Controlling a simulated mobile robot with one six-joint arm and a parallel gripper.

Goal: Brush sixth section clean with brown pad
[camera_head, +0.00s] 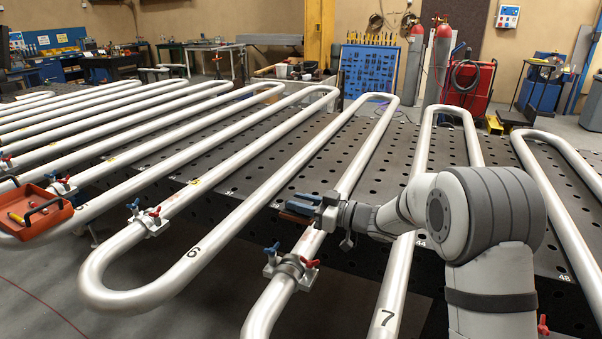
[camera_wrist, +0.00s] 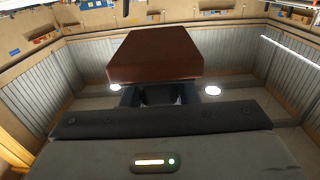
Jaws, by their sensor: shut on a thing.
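The serpentine pipe (camera_head: 193,251) is pale metal, with a black "6" on the straight run that rises from the front-left bend. My gripper (camera_head: 318,211) is shut on the brown pad (camera_head: 296,208). It is over the run just right of the one marked "6". In the wrist view the pad (camera_wrist: 155,55) is a reddish-brown block held beyond the gripper body, with the fingers (camera_wrist: 162,95) partly hidden beneath it. Whether the pad touches the pipe cannot be told. No dirt on the "6" run can be made out.
Clamps with red and blue handles (camera_head: 289,268) hold the pipe. The run marked "7" (camera_head: 388,310) lies near my arm. The perforated dark table (camera_head: 245,188) lies under the coils. An orange tray (camera_head: 40,222) with tools sits at the left.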

